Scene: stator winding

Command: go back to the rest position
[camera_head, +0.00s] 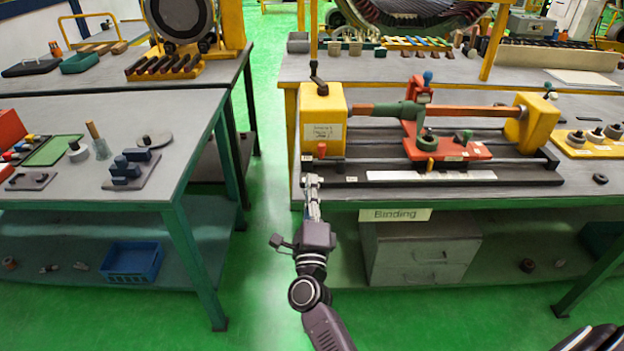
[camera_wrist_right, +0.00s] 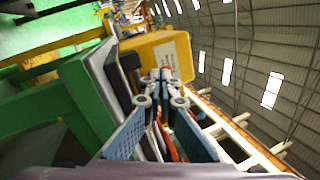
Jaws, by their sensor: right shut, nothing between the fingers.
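My right gripper (camera_head: 311,182) is at the front left corner of the binding bench, its fingers pointing away from me. It is shut and empty. In the right wrist view its fingers (camera_wrist_right: 162,80) lie close together, with the yellow end block of the winding fixture (camera_wrist_right: 172,52) beyond them. In the head view that fixture (camera_head: 460,177) lies on the bench, just beyond and to the right of the fingertips. I cannot tell whether the fingertips touch the bench or the fixture. My left gripper is not in view.
The binding bench (camera_head: 592,205) has a "Binding" sign (camera_head: 395,214) on its front and a drawer cabinet (camera_head: 425,258) below. A left table (camera_head: 80,206) carries small blocks and tools. A green floor aisle (camera_head: 266,120) runs between them.

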